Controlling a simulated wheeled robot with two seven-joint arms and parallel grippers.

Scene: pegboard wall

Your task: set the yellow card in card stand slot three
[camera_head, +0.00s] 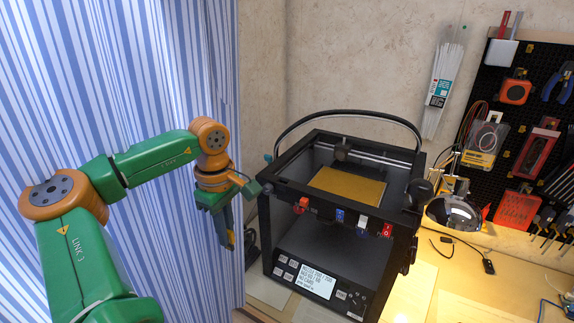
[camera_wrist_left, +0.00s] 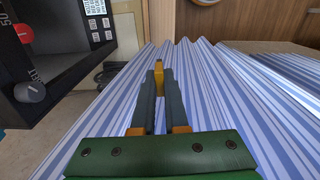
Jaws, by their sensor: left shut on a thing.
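My left gripper (camera_head: 232,246) hangs fingers down to the left of the black printer, in front of the striped curtain. It is shut on a small yellow thing, which I take to be the yellow card (camera_wrist_left: 158,65); only a narrow bit shows between the fingertips (camera_wrist_left: 160,76) in the left wrist view. Small coloured pieces sit along the printer's front top bar: an orange-red one (camera_head: 301,205), a blue one (camera_head: 340,214), a white one (camera_head: 362,221) and a red one (camera_head: 387,230). I cannot tell whether that bar is the card stand or make out slot three. My right gripper is not in view.
The black printer (camera_head: 330,243) stands on the bench, with a gold plate (camera_head: 347,187) inside and a lit display (camera_head: 318,281). A lamp (camera_head: 454,211) stands to its right. Tools hang on the pegboard (camera_head: 495,95). The striped curtain (camera_head: 120,70) fills the left.

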